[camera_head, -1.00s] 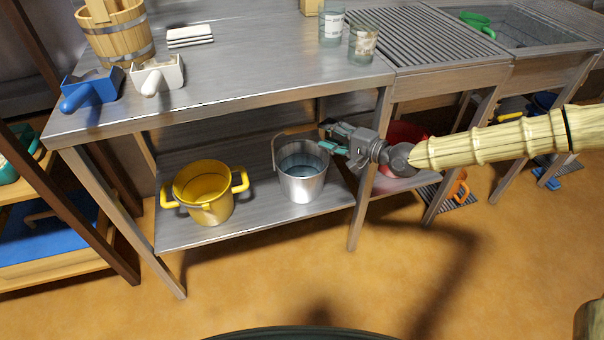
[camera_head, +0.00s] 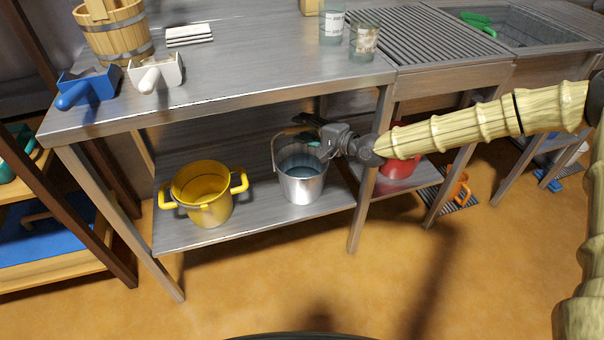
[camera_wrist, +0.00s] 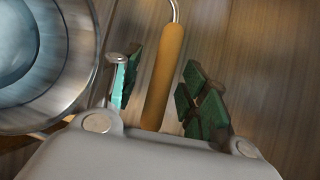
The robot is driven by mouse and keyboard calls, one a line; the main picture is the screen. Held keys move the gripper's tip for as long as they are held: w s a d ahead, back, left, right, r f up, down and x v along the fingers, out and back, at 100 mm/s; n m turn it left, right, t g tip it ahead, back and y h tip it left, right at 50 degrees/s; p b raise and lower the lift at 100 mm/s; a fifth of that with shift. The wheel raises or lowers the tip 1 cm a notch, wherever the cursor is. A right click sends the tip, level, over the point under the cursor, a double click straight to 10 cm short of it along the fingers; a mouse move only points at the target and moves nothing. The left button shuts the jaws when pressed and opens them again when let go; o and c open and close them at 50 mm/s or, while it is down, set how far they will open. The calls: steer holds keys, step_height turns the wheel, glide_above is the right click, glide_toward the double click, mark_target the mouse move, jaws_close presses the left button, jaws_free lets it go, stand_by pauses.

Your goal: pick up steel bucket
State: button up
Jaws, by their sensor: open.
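The steel bucket (camera_head: 302,184) stands upright on the lower shelf under the steel table. Its handle has a wooden grip (camera_head: 292,131) and is raised at the bucket's back. My gripper (camera_head: 308,130) reaches in from the right, over the bucket's rim at the handle. In the wrist view, the orange-brown handle grip (camera_wrist: 164,75) lies between the two green-padded fingers of my gripper (camera_wrist: 160,92). The fingers are open, with a gap visible on each side of the grip. The bucket's rim and inside (camera_wrist: 45,60) show at the left of that view.
A yellow pot (camera_head: 205,195) stands left of the bucket on the lower shelf (camera_head: 250,217). The table's front leg (camera_head: 366,190) is right of the bucket, and the tabletop (camera_head: 250,75) is above. A red vessel (camera_head: 400,168) is behind my arm.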

steer(key=shift+w+a, duration=0.15)
jaws_close()
steer(key=shift+r, duration=0.1)
stand_by(0.3)
steer(key=shift+r, duration=0.1)
